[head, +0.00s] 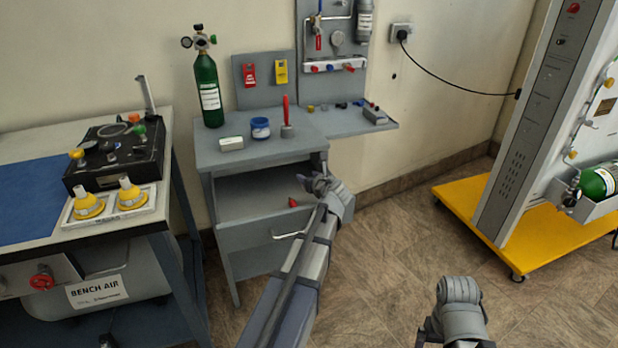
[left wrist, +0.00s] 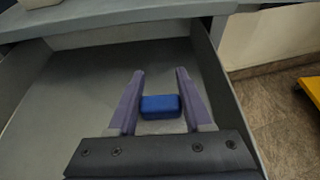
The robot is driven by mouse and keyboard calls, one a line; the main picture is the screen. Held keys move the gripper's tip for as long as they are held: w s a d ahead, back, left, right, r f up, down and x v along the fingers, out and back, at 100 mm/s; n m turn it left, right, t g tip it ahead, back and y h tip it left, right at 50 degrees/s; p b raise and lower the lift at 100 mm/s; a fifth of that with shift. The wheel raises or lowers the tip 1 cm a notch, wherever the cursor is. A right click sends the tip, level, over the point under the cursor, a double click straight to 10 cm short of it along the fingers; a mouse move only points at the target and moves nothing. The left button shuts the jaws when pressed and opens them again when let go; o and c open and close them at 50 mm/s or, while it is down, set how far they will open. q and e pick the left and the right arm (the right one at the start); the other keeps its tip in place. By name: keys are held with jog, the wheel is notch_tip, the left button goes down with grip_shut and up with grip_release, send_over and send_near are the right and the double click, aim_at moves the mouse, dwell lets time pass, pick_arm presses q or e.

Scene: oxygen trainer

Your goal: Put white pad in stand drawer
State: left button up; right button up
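The white pad (head: 231,143) lies flat on the stand top (head: 265,152), near its front left; a whitish edge shows at the top left of the left wrist view. The stand drawer (head: 250,240) is pulled open. My left gripper (head: 316,184) is over the drawer's right part, well right of the pad. In the left wrist view, its fingers (left wrist: 160,72) are apart with a small blue block (left wrist: 160,106) between them; whether they grip it is unclear. My right gripper (head: 425,336) is low at the bottom edge, partly cut off, away from the stand.
A green cylinder (head: 208,90), a blue-labelled jar (head: 260,128) and a red-handled tool (head: 286,115) stand on the stand top. A workbench (head: 150,205) is close on the left. A yellow-based cart (head: 460,215) stands right. Floor between stand and cart is clear.

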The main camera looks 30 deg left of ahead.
pick_arm(q)
jog(key=o, duration=0.4)
jog(key=shift+r+p, duration=0.8)
jog(key=shift+p+v, duration=2.1)
jog(key=shift+v, duration=3.8)
jog(key=shift+f, duration=0.1)
